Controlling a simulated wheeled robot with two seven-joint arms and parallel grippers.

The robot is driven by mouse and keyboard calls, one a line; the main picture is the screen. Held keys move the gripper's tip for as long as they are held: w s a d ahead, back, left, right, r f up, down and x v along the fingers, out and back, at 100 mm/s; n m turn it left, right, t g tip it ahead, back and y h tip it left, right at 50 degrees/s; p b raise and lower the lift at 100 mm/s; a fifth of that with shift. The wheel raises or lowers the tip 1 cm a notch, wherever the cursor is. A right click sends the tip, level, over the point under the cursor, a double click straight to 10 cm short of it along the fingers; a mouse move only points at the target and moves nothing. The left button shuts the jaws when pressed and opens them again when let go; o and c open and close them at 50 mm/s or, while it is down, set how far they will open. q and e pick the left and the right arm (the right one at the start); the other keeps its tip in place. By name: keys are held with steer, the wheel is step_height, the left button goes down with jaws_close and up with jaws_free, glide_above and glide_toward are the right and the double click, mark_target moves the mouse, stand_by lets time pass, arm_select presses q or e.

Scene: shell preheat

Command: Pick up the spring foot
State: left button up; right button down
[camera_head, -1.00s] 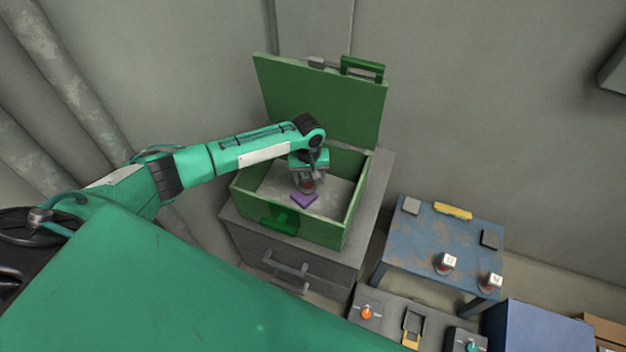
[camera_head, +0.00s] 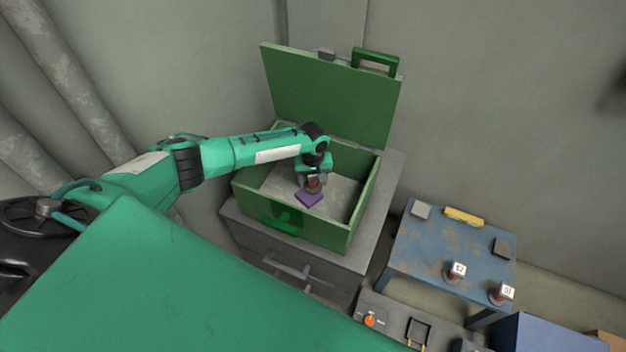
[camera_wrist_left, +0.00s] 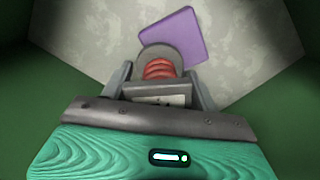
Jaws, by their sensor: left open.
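The spring foot (camera_wrist_left: 160,66), a red coil with a grey round end, is inside the open green box (camera_head: 362,205). It also shows small under my left gripper in the head view (camera_head: 313,183). My left gripper (camera_wrist_left: 160,88) is open, with one finger on each side of the spring foot and the coil between them. I cannot tell whether the fingers touch it. A purple square pad (camera_wrist_left: 172,35) lies on the box floor beside the spring foot and also shows in the head view (camera_head: 309,200). My right gripper is not in view.
The box stands on a grey drawer cabinet (camera_head: 340,280), its lid (camera_head: 330,95) raised at the back. Its walls surround my left gripper. A blue table (camera_head: 440,240) at right holds two labelled red-and-grey pieces, a yellow bar (camera_head: 464,217) and grey blocks.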

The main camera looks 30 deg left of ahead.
arm_select(q)
steer(key=c, duration=1.1)
steer(key=shift+r, duration=0.1)
